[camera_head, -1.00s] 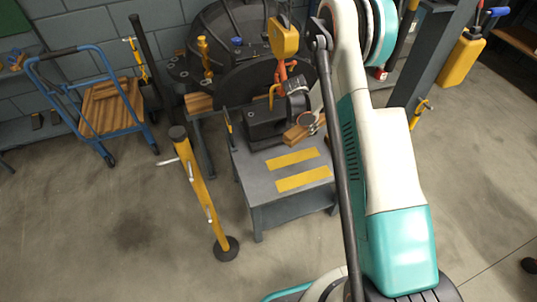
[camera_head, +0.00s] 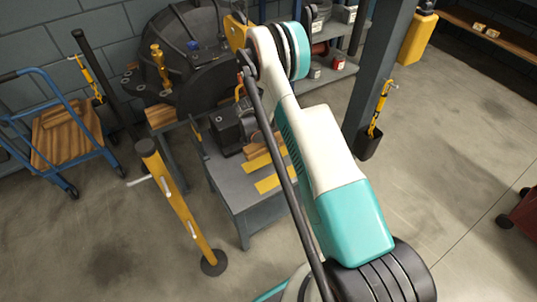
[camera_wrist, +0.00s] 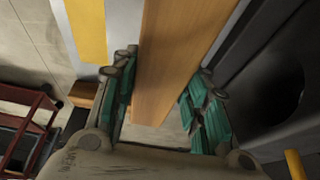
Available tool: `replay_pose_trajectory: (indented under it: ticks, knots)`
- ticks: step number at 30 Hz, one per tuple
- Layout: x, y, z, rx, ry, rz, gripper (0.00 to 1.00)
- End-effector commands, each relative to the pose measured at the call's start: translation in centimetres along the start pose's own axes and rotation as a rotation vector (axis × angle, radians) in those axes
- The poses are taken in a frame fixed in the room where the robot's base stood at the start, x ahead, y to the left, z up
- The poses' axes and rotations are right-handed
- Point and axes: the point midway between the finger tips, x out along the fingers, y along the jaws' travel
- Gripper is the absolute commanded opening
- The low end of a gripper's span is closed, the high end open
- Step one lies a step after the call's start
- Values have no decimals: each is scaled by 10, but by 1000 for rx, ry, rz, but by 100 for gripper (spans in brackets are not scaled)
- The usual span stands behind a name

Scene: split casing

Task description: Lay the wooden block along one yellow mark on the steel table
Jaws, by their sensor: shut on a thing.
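The wooden block (camera_wrist: 183,55) lies lengthwise between the teal-padded fingers of my gripper (camera_wrist: 165,75) in the wrist view, and the fingers are shut on it. In the head view a part of the block (camera_head: 256,152) shows close behind the far yellow mark (camera_head: 258,162); my arm hides the rest. The near yellow mark (camera_head: 268,185) is bare on the steel table (camera_head: 228,182). In the wrist view one yellow mark (camera_wrist: 86,28) runs to the left of the block, apart from it in the picture. I cannot tell whether the block touches the table.
A dark vise-like machine (camera_head: 228,130) stands on the table's back left. A large black casing (camera_head: 190,65) is behind. A yellow post (camera_head: 175,195) stands left of the table, and a blue cart (camera_head: 62,135) farther left. A grey column (camera_head: 383,70) rises at right. Open floor lies right.

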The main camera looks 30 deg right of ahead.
Motion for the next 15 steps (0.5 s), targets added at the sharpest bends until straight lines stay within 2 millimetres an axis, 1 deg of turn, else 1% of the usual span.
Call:
replay_pose_trajectory:
  ticks: [1,3,10,15]
  knots:
    - [10,0,4,0,0,0,2]
    - [18,0,7,0,0,0,2]
    - [30,0,12,-1,0,0,2]
    - [53,0,22,-1,0,0,2]
